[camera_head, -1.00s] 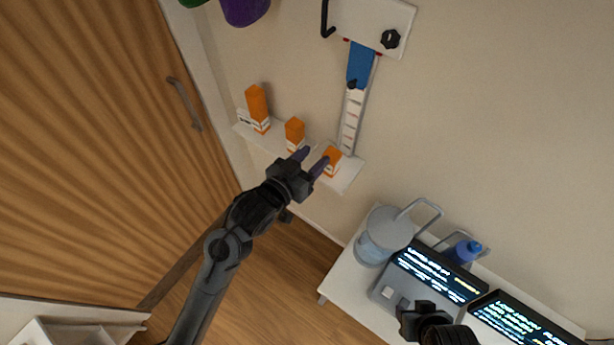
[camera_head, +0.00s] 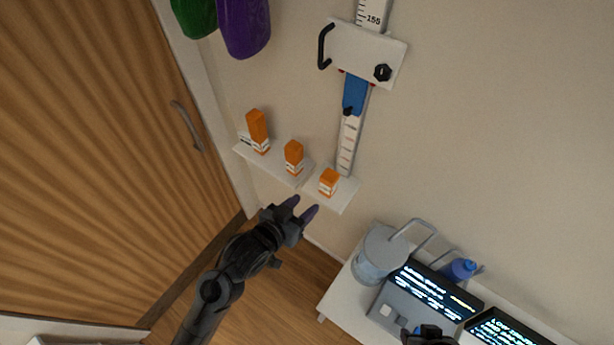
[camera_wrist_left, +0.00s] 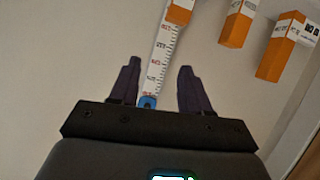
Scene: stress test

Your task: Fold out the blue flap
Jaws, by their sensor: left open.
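The blue flap (camera_head: 355,92) hangs below a white plate (camera_head: 366,53) on the wall-mounted measuring strip (camera_head: 347,146). A small black knob sits at the flap's lower end. In the left wrist view, a bit of the blue flap (camera_wrist_left: 147,102) shows between the fingers, partly hidden by the gripper body. My left gripper (camera_head: 302,206) is open and empty, below the small shelf in the head view and apart from the flap. It also shows in the left wrist view (camera_wrist_left: 160,85). A dark part of my right gripper (camera_head: 430,335) shows at the bottom edge; its jaws are unclear.
White shelves hold orange boxes (camera_head: 258,132), (camera_head: 293,158) and (camera_head: 329,182) near the strip. A wooden door (camera_head: 90,150) is at left. A white table with a clear jug (camera_head: 375,257), a blue bottle (camera_head: 460,269) and screens (camera_head: 435,290) is at lower right.

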